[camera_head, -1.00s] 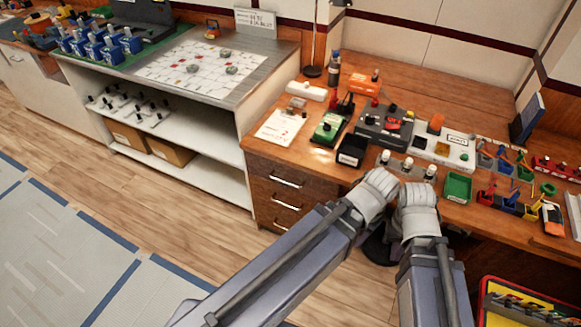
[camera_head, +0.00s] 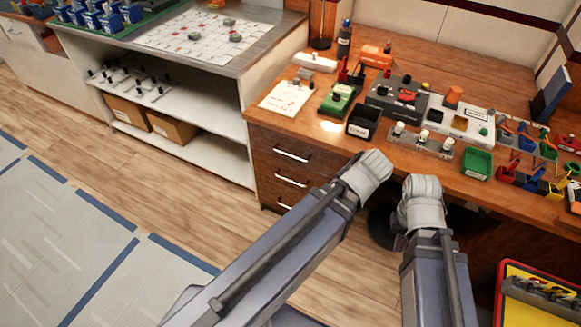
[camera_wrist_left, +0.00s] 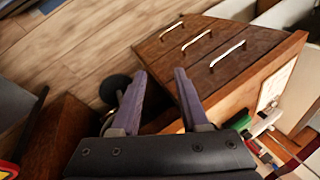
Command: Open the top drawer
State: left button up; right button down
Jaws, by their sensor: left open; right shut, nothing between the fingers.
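The wooden drawer unit stands under the left end of the desk with three silver bar handles, all drawers shut. The top drawer (camera_head: 272,142) has its handle (camera_head: 291,153) just below the desktop. In the left wrist view the top drawer (camera_wrist_left: 258,48) and its handle (camera_wrist_left: 228,53) lie beyond the fingers, to the upper right. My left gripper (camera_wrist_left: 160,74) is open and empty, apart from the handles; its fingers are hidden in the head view. My right gripper (camera_head: 400,241) is shut and empty, low before the desk, right of the drawers, mostly hidden by its wrist.
The wooden desktop (camera_head: 310,130) carries a black bin (camera_head: 362,120), a green bin (camera_head: 477,163) and several devices. A white shelf unit (camera_head: 190,155) with cardboard boxes adjoins the drawers on the left. The floor before the drawers is clear. A yellow-and-red tray (camera_head: 515,300) is at lower right.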

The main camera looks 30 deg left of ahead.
pick_arm(q)
jog(key=w+a+f+m+t+y+b, duration=0.1)
jog(key=w+a+f+t+y+b, duration=0.1)
jog(key=w+a+f+b, duration=0.35)
jog(key=w+a+f+m+t+y+b, duration=0.1)
jog(key=w+a+f+t+y+b, duration=0.1)
jog(key=a+f+b, duration=0.35)
jog(key=m+t+y+b, duration=0.4)
jog(key=b, duration=1.3)
send_near(290, 155)
jog(key=w+a+f, duration=0.1)
jog(key=w+a, duration=0.1)
jog(key=shift+s+d+t, duration=0.1)
jog(key=shift+s+t, duration=0.05)
jog(key=shift+t, duration=0.15)
jog(key=shift+b+x, duration=0.7)
jog(key=shift+x, duration=3.2)
jog(key=shift+s+f, duration=0.1)
jog(key=shift+f, duration=0.05)
grip_shut()
